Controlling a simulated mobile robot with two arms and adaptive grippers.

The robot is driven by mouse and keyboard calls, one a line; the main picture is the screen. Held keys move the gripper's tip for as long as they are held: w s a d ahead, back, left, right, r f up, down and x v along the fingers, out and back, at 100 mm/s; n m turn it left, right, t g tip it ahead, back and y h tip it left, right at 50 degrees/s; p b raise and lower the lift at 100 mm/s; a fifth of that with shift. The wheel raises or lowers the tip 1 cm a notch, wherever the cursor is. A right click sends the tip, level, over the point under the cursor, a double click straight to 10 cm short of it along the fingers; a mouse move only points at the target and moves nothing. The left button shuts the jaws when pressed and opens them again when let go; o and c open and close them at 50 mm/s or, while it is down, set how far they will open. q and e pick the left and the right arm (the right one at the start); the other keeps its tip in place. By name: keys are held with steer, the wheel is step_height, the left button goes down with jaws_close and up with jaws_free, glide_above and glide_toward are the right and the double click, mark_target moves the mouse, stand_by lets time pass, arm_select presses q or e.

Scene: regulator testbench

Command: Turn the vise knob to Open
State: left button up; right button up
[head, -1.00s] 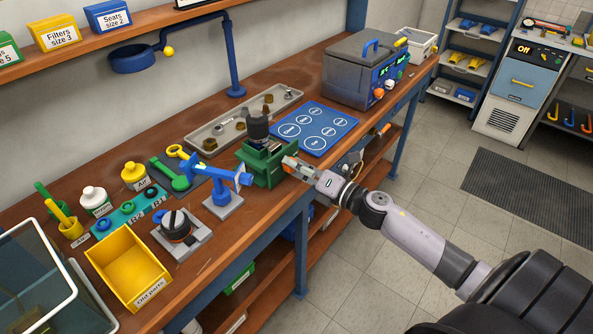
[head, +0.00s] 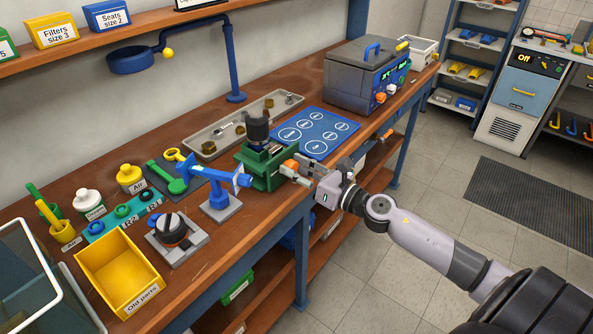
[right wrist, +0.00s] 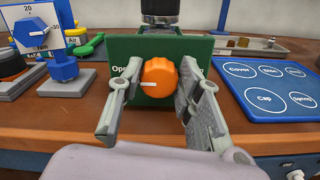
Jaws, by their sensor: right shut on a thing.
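The green vise (head: 268,165) stands at the bench's front edge with a dark cylindrical part (head: 257,127) upright in it. Its orange knob (right wrist: 160,82) is on the front face in the right wrist view. The knob's white mark points left, toward the partly hidden "Open" lettering (right wrist: 121,71). My right gripper (head: 293,170) reaches in from the right at the vise's front. In the wrist view its fingers (right wrist: 160,92) stand on both sides of the knob, shut on it. My left gripper is not in view.
A blue gauge stand (head: 219,190) is left of the vise. A blue mat (head: 317,147) with labelled circles is to its right, and a grey tray (head: 215,144) is behind. A yellow bin (head: 120,268) is at the front left. The floor before the bench is clear.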

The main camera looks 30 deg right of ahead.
steer(key=shift+f, duration=0.15)
stand_by(0.3)
steer(key=o, duration=1.2)
steer(key=shift+c, duration=0.2)
steer(key=v, duration=1.2)
